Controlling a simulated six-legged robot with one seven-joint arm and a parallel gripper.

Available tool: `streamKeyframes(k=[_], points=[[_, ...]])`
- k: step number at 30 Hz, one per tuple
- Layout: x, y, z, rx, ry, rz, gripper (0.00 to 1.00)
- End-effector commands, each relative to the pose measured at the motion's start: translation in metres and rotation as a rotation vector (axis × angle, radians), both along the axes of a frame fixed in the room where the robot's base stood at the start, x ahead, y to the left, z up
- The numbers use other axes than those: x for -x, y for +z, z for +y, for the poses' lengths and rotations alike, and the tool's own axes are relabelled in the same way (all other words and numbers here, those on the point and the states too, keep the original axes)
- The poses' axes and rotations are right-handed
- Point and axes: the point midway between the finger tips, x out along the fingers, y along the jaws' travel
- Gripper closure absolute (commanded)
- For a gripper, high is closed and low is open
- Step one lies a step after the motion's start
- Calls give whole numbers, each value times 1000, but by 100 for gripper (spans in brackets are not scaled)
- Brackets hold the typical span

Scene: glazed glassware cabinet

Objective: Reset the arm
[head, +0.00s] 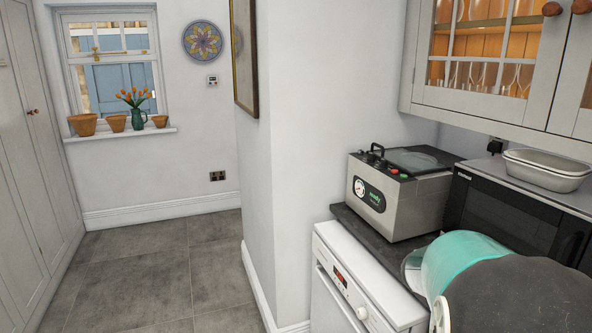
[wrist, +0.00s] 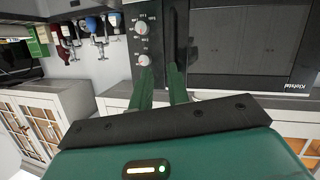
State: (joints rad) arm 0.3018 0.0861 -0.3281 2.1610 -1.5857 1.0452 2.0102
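My gripper (wrist: 160,72) shows in the wrist view as two green fingers with a clear gap between them. Nothing is held in the gap. The fingertips appear in front of the knob panel of a dark microwave (wrist: 245,45); I cannot tell how far apart they are. In the head view, rounded teal and dark grey links of my arm (head: 465,265) fill the lower right corner. My gripper is out of the head view.
A glazed cabinet (head: 480,95) with stemmed glasses hangs at upper right. Below it are a steel-sided machine (head: 402,210), the microwave and a metal tray (head: 545,172). A white appliance (head: 350,280) stands under the counter. Open tiled floor (head: 150,265) lies at left.

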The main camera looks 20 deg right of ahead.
Motion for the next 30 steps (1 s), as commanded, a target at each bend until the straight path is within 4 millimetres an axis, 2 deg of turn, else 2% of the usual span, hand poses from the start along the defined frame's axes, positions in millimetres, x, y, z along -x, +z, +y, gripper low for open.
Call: streamKeyframes(k=[1, 5, 11, 15, 21, 25, 27, 30], points=[[-1, 1, 23, -76, 27, 17, 83], [-1, -8, 82, -292, 139, 102, 83], [-2, -18, 184, -582, 442, 226, 83], [0, -21, 259, -725, 731, 304, 83], [12, -16, 362, -812, 1201, 394, 83], [21, -11, 408, -802, 1432, 422, 83], [25, -9, 422, -793, 1505, 431, 83], [27, -9, 430, -787, 1548, 437, 83]])
